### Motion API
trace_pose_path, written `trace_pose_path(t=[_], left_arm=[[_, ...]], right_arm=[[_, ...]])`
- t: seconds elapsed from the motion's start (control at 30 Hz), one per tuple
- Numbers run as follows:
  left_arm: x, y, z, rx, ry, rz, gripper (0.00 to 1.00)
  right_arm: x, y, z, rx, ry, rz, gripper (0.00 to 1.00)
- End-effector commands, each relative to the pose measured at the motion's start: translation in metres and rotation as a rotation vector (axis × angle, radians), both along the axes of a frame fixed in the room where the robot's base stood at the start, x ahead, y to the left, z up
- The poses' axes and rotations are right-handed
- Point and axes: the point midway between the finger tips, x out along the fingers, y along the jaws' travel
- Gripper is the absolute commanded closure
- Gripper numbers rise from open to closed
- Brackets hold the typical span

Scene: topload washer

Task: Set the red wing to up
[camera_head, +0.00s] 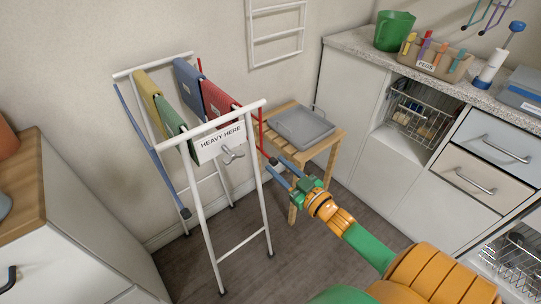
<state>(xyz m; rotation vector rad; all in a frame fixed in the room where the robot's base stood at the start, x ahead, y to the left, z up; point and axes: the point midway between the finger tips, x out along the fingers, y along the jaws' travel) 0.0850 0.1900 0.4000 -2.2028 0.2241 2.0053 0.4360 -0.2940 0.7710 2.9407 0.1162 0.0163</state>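The white drying rack (251,190) stands on the floor with its red wing (261,125) folded down on the right side. A red rod of this wing runs down the near right side to a dark end knob (273,161). The far part of the wing is mostly hidden behind hanging cloths. My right gripper (274,166) is just right of the rack, its two blue fingers apart, with the fingertips at the knob. I cannot tell whether they touch it. My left gripper is out of view.
A blue wing (150,145) hangs down on the rack's left. Several cloths, including a red cloth (220,101), hang on top near a "HEAVY HERE" sign (221,141). A wooden stool (331,150) with a grey tray (300,126) stands close behind my gripper.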

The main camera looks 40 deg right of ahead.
Motion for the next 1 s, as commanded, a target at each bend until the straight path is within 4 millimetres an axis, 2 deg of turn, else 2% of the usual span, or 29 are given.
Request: trace_pose_path(t=[0.1, 0.23, 0.57, 0.7, 1.0], left_arm=[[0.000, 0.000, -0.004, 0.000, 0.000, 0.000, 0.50], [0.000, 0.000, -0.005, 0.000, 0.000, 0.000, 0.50], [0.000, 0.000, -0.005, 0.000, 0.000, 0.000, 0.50], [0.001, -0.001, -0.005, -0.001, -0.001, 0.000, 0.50], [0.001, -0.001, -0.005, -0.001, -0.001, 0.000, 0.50]], right_arm=[[0.018, 0.001, 0.000, -0.002, -0.002, -0.001, 0.60], [0.031, 0.002, 0.000, -0.002, -0.001, -0.001, 0.60], [0.036, 0.003, 0.000, -0.001, 0.002, 0.000, 0.60], [0.036, 0.003, 0.000, -0.001, 0.002, 0.000, 0.98], [0.035, 0.003, 0.000, -0.001, 0.002, 0.000, 1.00]])
